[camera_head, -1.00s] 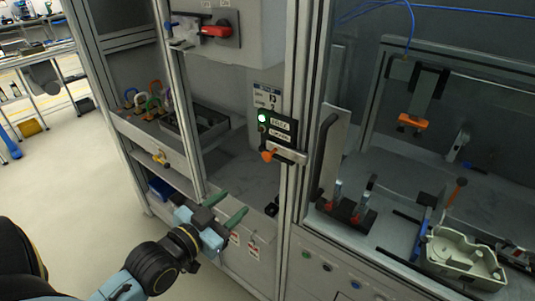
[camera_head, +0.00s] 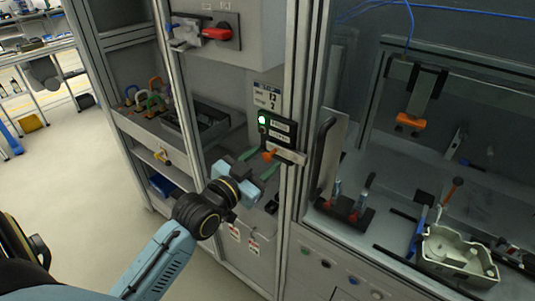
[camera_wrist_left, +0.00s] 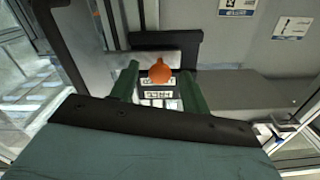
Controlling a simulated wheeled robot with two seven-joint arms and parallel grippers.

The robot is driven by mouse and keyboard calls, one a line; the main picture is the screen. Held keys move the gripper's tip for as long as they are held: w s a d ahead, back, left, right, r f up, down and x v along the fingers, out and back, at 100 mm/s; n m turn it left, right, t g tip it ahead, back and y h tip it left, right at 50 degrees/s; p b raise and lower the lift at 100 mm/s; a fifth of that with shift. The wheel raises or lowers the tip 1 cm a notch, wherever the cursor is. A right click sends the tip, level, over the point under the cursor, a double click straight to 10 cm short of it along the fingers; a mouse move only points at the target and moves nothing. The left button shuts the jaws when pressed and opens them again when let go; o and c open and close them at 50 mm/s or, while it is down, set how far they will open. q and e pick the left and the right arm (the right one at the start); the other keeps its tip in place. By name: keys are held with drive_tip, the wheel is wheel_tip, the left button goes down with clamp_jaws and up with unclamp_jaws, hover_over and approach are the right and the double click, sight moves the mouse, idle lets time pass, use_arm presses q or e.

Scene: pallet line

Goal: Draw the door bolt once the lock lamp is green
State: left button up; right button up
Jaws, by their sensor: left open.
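The door bolt (camera_head: 290,156) is a pale metal bar with an orange knob (camera_head: 269,155), fixed to the door post below a black lock plate. The lock lamp (camera_head: 262,119) on that plate glows green. My left gripper (camera_head: 262,162) is open at the bolt, its green fingers pointing at the knob. In the left wrist view the orange knob (camera_wrist_left: 160,72) lies between the two fingertips, slightly beyond them, with a visible gap on each side; contact does not show. The bolt plate also shows there (camera_wrist_left: 145,60). My right gripper is not in view.
A red-handled switch (camera_head: 216,33) sits on the cabinet above left. Behind the door glass at right are a fixture and a pale cast housing (camera_head: 458,254). The floor at left is clear.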

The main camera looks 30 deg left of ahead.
sight(282, 156)
use_arm(q)
drive_tip(key=shift+w+d, duration=0.1)
drive_tip(key=shift+w, duration=1.05)
clamp_jaws()
